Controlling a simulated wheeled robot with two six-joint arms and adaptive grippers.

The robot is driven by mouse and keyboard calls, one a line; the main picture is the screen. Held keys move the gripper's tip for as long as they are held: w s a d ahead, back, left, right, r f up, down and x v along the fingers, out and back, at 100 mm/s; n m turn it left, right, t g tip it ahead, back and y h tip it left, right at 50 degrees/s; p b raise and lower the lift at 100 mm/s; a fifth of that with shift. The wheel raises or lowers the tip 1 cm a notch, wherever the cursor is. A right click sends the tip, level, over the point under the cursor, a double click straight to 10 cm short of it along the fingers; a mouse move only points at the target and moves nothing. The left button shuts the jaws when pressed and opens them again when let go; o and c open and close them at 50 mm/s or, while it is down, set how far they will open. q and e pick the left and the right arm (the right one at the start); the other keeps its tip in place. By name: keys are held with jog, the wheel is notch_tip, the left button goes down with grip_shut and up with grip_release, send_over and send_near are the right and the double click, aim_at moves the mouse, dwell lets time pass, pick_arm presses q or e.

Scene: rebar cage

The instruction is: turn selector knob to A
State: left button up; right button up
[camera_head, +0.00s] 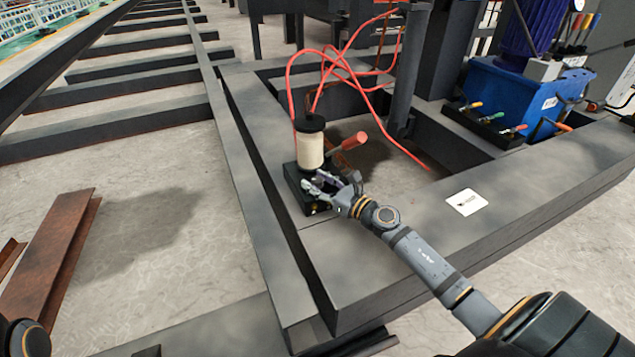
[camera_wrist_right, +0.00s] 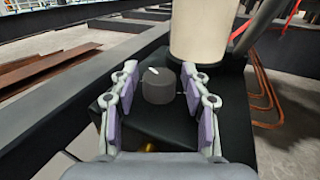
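The selector knob (camera_wrist_right: 158,88) is a dark round knob with a white pointer mark, on top of a black box (camera_wrist_right: 238,128). In the wrist view the mark points up and slightly left. My right gripper (camera_wrist_right: 159,78) is open, with its purple-padded fingers on either side of the knob and gaps showing on both sides. In the head view the right gripper (camera_head: 325,186) is over the black box (camera_head: 296,190) and hides the knob. I see no readable letter A. My left gripper is out of view.
A cream cylinder (camera_head: 310,150) with a black top stands right behind the knob, with a red-handled lever (camera_head: 347,143) beside it. Red hoses (camera_head: 290,85) loop above. Dark steel beams (camera_head: 250,150) surround the box. A blue unit (camera_head: 520,95) stands at the right.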

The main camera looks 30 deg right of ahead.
aim_at(317, 180)
jog(key=shift+r, duration=0.15)
notch_tip(317, 180, up, 10)
jog(key=shift+f, duration=0.1)
dwell(0.6)
jog(key=shift+a, duration=0.1)
